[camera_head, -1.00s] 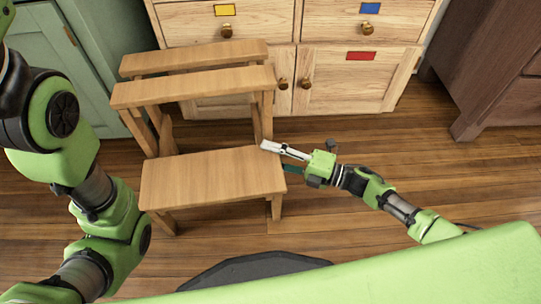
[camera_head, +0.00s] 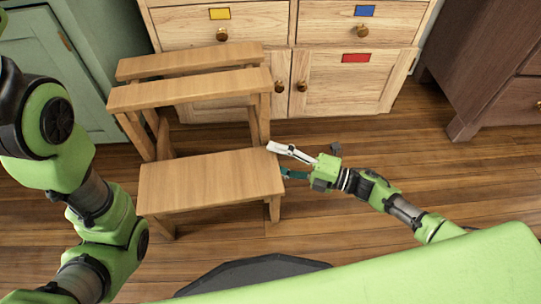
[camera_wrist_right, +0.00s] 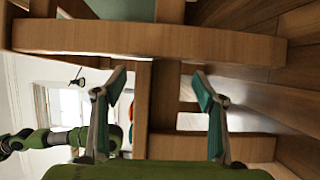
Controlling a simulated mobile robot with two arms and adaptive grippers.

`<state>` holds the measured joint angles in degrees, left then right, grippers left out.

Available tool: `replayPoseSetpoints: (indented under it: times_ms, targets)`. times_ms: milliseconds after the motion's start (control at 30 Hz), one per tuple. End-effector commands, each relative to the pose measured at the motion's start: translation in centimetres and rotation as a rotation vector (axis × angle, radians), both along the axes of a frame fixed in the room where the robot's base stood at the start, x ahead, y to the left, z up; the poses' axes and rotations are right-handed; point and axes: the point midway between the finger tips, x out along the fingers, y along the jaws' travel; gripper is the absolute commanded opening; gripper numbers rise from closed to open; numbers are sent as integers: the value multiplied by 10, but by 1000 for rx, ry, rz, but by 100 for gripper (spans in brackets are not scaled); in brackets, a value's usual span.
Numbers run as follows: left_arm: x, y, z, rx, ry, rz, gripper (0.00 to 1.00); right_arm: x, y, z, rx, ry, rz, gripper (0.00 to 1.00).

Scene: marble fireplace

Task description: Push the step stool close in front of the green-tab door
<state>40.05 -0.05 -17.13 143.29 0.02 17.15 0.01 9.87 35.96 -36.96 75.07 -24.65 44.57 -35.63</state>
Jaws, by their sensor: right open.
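The wooden step stool (camera_head: 215,180) stands upright in front of the light wood cabinet, its low step toward me and its higher bars toward the cabinet. My right gripper (camera_head: 277,160) is open and empty at the right edge of the low step; I cannot tell whether it touches. In the right wrist view, the open fingers (camera_wrist_right: 160,85) face the stool's wooden parts (camera_wrist_right: 150,40). The stool covers much of the cabinet's lower left door (camera_head: 282,90); no green tab shows. My left arm is at the left, its gripper out of view.
The cabinet has a yellow-tab drawer (camera_head: 220,13), a blue-tab drawer (camera_head: 365,10) and a red-tab door (camera_head: 350,85). A green cabinet (camera_head: 60,70) stands at left, a dark wood one (camera_head: 490,70) at right. The floor (camera_head: 370,145) right of the stool is clear.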

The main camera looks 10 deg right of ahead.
Motion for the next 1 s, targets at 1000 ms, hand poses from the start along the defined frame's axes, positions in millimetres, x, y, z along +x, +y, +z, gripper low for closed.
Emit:
replayPoseSetpoints:
  times_ms: [1000]
  targets:
    - [0,-1,0,2,-2,0,0,-50,-87,0,-2,0,-5,64]
